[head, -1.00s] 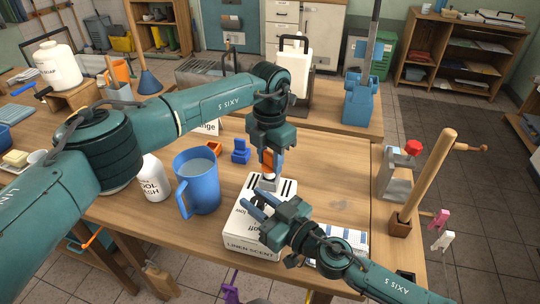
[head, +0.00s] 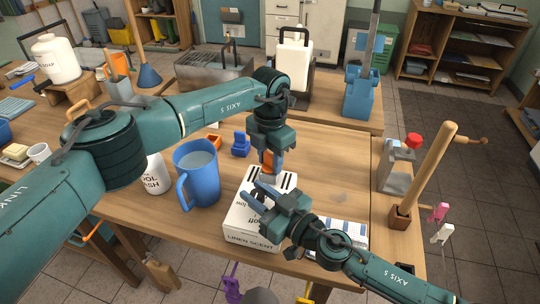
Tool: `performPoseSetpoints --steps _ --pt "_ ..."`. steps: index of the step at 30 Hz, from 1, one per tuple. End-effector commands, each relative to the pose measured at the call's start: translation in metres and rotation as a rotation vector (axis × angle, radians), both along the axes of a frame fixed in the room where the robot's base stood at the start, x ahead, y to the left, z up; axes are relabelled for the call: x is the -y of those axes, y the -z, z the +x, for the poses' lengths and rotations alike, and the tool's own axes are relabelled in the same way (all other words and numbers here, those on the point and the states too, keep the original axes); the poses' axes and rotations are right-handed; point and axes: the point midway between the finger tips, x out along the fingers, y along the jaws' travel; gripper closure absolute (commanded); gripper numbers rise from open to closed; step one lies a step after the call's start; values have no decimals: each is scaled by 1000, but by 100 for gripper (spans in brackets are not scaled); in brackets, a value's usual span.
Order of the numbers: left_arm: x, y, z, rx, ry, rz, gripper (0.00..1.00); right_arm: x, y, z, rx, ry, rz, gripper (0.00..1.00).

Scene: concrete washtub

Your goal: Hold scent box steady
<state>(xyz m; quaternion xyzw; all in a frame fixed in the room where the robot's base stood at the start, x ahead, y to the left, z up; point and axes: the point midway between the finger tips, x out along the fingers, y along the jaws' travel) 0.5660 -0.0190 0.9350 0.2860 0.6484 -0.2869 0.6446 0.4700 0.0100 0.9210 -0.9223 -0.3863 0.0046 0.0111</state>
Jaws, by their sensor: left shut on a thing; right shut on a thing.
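The scent box (head: 238,222) is a white carton marked "LINEN SCENT", lying on the wooden table near its front edge, with dark slots on top. My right gripper (head: 252,190) reaches in from the lower right, its grey-blue fingers at the box top, shut on the box. Its fingers and wrist cover part of the top and right side. My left gripper (head: 268,166) points down over the far part of the box, shut on a small orange-handled tool (head: 266,158). The tool's lower end is at the box top; whether it touches is hard to tell.
A blue jug (head: 202,178) and a white bottle (head: 157,175) stand left of the box. A small blue object (head: 241,145) and an orange one (head: 214,141) lie behind. A blue-and-white pack (head: 345,232) lies right of it. Bare tabletop (head: 335,170) extends to the right.

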Motion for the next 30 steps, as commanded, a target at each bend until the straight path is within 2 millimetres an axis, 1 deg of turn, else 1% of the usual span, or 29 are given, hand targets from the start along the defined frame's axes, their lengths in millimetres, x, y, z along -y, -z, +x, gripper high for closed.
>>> performPoseSetpoints --steps 1,2,11,17,20,23,26,30 --pt "0 1 0 0 0 0 88 0 0 0 -1 0 1 100" --pt "0 2 0 0 0 0 64 0 0 0 -1 0 1 100" --pt "0 1 0 0 0 0 40 0 0 0 -1 0 1 100" --pt "0 1 0 0 0 0 40 0 0 0 -1 0 1 100" --pt "0 -3 0 1 0 0 40 0 0 0 -1 0 1 100" --pt "0 -15 1 3 0 0 40 0 0 0 -1 0 1 100" --pt "0 -34 1 4 2 -2 40 0 0 0 -1 0 1 100" --pt "0 -65 1 4 1 0 40 0 0 0 -1 0 1 100"
